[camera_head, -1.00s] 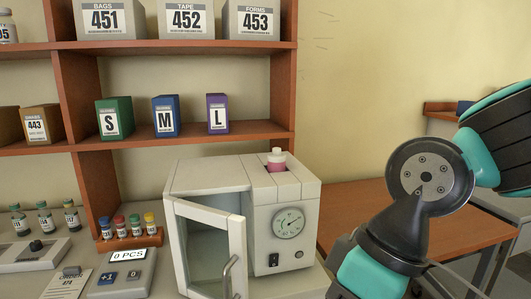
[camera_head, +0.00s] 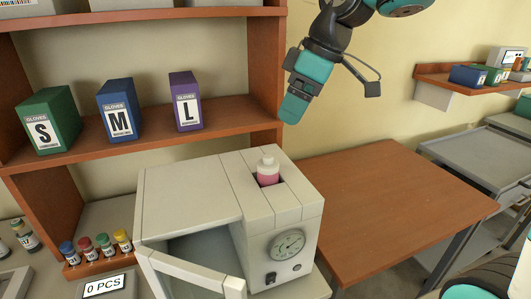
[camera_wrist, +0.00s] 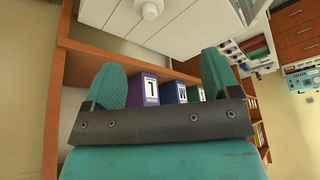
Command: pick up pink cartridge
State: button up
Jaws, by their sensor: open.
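The pink cartridge (camera_head: 267,172) has a white cap and stands upright in a slot in the top of the white incubator (camera_head: 190,185). Only its upper part shows. In the wrist view its round white cap (camera_wrist: 150,10) shows at the top edge, on the incubator's top (camera_wrist: 185,22). My gripper (camera_head: 291,110) hangs above and a little to the right of the cartridge in the head view, apart from it. In the wrist view its two teal fingers (camera_wrist: 162,78) are spread wide with nothing between them.
The incubator's door (camera_head: 185,275) stands open at the front. A wooden shelf (camera_head: 140,130) with green, blue and purple glove boxes stands behind, left of my gripper. Several small capped vials (camera_head: 100,246) stand in a rack at left. The wooden table (camera_head: 390,200) at right is bare.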

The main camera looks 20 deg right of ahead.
aim_at(268, 156)
jog(key=x, duration=0.3)
jog(key=w+p+x, duration=0.1)
jog(key=x, duration=0.3)
jog(key=p+x, duration=0.1)
jog(key=x, duration=0.2)
jog(key=shift+w+d+f, duration=0.1)
jog(key=shift+w+d, duration=0.25)
jog(key=shift+w, duration=0.05)
jog(key=shift+p+x, duration=1.45)
jog(key=shift+x, duration=1.45)
jog(key=shift+s, duration=0.1)
jog(key=c, duration=1.1)
jog(key=shift+o, duration=0.2)
